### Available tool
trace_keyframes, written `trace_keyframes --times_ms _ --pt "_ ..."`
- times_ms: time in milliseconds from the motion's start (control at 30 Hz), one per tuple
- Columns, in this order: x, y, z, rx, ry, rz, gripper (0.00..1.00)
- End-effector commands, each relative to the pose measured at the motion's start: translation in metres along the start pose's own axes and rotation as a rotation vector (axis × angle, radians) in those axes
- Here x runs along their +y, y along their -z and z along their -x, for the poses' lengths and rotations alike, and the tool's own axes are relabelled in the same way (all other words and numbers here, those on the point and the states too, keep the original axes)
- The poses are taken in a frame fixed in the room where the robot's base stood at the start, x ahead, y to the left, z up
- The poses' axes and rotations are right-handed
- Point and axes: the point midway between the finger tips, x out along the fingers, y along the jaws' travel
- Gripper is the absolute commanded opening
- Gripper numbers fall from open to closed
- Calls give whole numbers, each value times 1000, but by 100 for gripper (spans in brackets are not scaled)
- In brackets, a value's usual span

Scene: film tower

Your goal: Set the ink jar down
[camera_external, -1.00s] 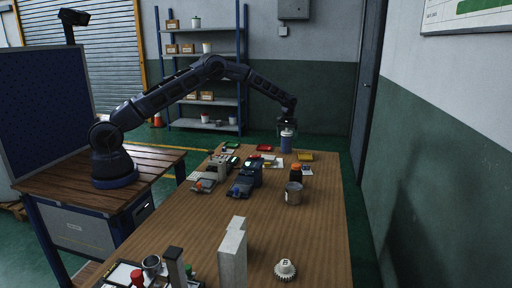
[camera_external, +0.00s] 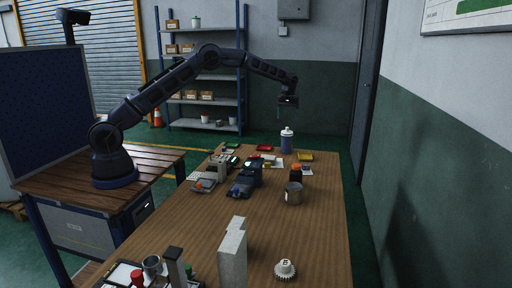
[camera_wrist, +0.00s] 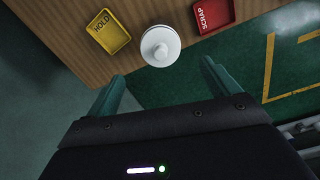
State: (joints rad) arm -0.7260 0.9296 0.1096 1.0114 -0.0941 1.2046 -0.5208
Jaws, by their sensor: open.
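The likely ink jar, a blue jar with a white top (camera_external: 287,140), stands upright at the far end of the wooden table (camera_external: 250,215). In the wrist view its round white top (camera_wrist: 160,46) is seen from above, near the table edge. My gripper (camera_external: 288,106) is above the jar, clear of it and empty. In the wrist view its two green fingers (camera_wrist: 160,88) are spread wide, with the jar beyond their tips.
A yellow HOLD tray (camera_wrist: 108,32) and a red SCRAP tray (camera_wrist: 213,15) lie on either side of the jar. A tin can (camera_external: 293,193), an orange-topped dark jar (camera_external: 296,172) and several devices stand nearer. The air around my gripper is free.

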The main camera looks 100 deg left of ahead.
Motion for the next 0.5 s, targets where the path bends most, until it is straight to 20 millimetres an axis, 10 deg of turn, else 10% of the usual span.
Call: trace_keyframes --times_ms 267,500 --pt "6 -11 14 5 -5 -19 88" --pt "31 -77 85 31 -31 -125 88"
